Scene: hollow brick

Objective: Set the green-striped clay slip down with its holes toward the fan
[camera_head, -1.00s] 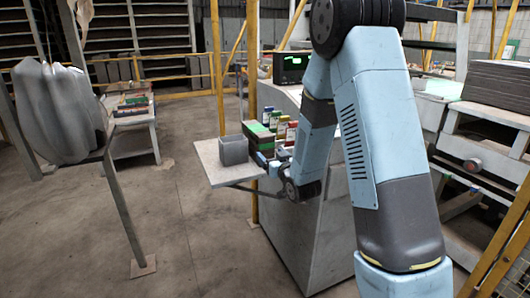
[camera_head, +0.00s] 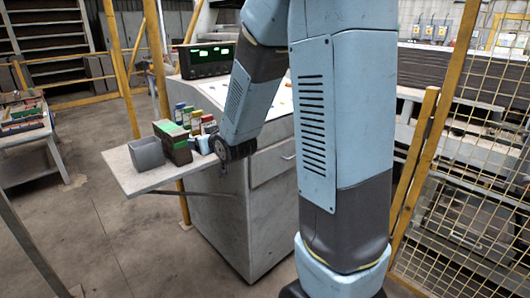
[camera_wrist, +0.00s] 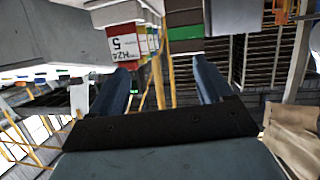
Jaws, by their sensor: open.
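A dark block with a green top band, which looks like the green-striped clay slip (camera_head: 174,133), sits on a pale side shelf beside other pieces. In the wrist view a brown block with a green band (camera_wrist: 185,32) shows beyond the fingertips. My gripper (camera_wrist: 163,80) is open, with both fingers apart and nothing between them. It is at the shelf's right end, close to the blocks but apart from them. In the head view my wrist largely hides the fingers. I cannot make out the holes or a fan.
A grey open box (camera_head: 147,154) stands left of the block on the pale shelf (camera_head: 135,180). Several small coloured cartons (camera_head: 196,120) stand behind, near a console with a green display (camera_head: 208,57). A yellow post (camera_head: 160,70) rises behind the shelf. A mesh fence (camera_head: 470,170) is at right.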

